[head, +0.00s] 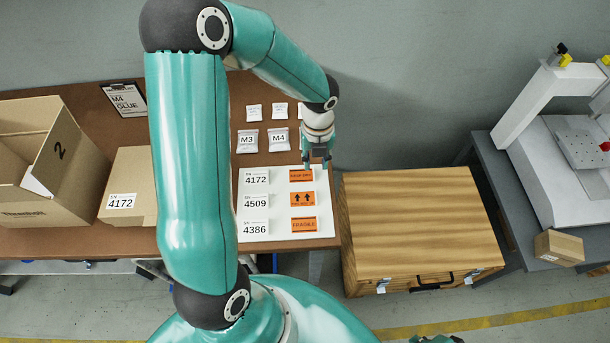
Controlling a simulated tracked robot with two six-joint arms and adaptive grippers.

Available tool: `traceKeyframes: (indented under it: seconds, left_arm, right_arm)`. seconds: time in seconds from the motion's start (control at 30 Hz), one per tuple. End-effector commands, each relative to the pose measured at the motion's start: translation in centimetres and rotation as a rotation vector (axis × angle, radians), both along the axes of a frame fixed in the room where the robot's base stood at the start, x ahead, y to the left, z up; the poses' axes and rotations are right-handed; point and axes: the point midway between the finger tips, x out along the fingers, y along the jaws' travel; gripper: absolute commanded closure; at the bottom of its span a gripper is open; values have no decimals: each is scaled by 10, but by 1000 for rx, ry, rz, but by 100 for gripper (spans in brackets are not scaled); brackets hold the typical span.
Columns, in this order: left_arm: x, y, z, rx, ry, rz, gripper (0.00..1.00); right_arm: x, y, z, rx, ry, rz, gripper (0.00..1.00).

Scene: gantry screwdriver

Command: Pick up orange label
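Three orange labels lie in a column on the right side of a white sheet (277,232) on the brown table. The top orange label (301,176) has small print that I cannot read. The middle orange label (302,199) shows two up arrows, and the bottom orange label (304,224) reads FRAGILE. My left gripper (318,165) points down at the top orange label's upper right, close to it. Its fingers look apart with nothing between them. I cannot tell whether it touches the label.
White number labels (256,177) sit left of the orange ones. Small bags (248,141) lie behind the sheet. Cardboard boxes (128,178) and a clipboard (124,99) are on the left.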

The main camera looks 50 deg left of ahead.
Motion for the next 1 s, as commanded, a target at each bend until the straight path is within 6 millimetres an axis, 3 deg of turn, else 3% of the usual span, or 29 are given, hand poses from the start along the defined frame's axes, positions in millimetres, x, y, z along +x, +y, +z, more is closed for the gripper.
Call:
traceKeyframes:
  seconds: [0.4, 0.67, 0.87, 1.0]
  left_arm:
    - [-3, 3, -49, -1, 2, 0, 68]
    - [-3, 4, -52, -1, 1, 1, 68]
    - [-3, 4, -51, -1, 1, 1, 98]
    - [-3, 4, -51, -1, 1, 1, 100]
  right_arm:
    - [0, 0, -3, 0, 0, 0, 100]
    - [0, 0, -3, 0, 0, 0, 100]
    - [0, 0, -3, 0, 0, 0, 100]
    - [0, 0, -3, 0, 0, 0, 100]
